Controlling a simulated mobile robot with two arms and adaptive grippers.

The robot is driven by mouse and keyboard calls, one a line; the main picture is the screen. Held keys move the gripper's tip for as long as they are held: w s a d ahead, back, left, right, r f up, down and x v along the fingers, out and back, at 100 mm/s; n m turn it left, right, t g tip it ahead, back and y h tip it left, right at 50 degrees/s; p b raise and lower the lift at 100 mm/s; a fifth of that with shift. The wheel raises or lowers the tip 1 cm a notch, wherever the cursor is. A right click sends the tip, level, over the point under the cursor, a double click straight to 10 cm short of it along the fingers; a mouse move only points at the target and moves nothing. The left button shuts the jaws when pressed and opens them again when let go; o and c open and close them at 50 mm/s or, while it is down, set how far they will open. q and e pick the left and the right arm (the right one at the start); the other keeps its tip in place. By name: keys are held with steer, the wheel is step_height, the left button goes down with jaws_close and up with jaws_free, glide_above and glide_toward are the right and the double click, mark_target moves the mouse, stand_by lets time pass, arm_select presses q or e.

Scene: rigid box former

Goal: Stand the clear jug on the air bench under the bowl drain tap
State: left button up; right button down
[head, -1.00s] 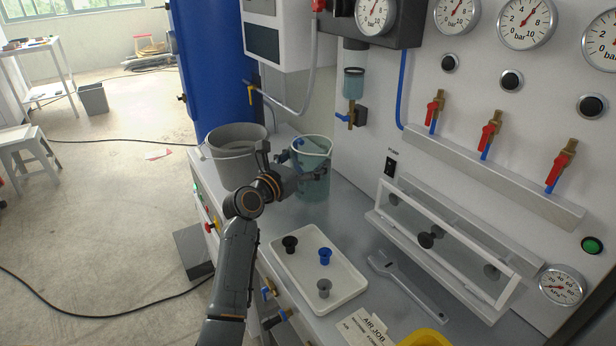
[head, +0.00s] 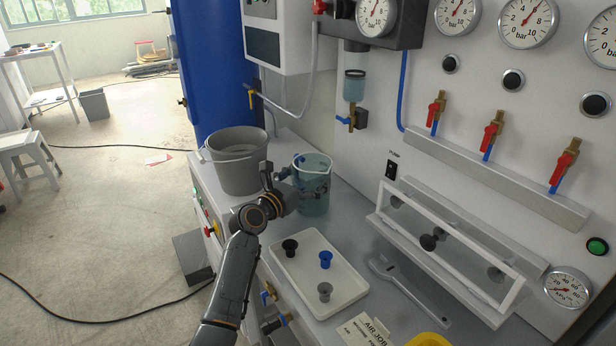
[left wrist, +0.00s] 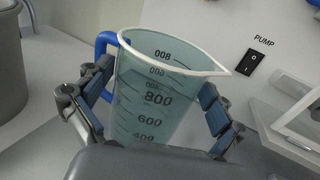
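The clear jug (head: 313,190), bluish with a pale rim and measuring marks, stands upright over the air bench (head: 345,232). My left gripper (head: 303,193) has its fingers on either side of the jug's body. In the left wrist view the jug (left wrist: 155,100) sits between the blue finger pads, its blue handle at the left and its spout to the right. I cannot tell whether its base touches the bench. The filter bowl (head: 354,86) hangs on the panel, with its drain tap (head: 346,119) below it, up and right of the jug. My right gripper is out of view.
A grey bucket (head: 236,165) stands on the bench left of the jug. Bench space right of the jug is bare.

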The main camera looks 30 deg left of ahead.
arm_select(q)
steer(key=shift+r, duration=0.1)
steer(key=shift+r, duration=0.1)
steer(key=s+a, duration=0.1)
steer(key=s, duration=1.1)
steer(key=shift+a, duration=0.3)
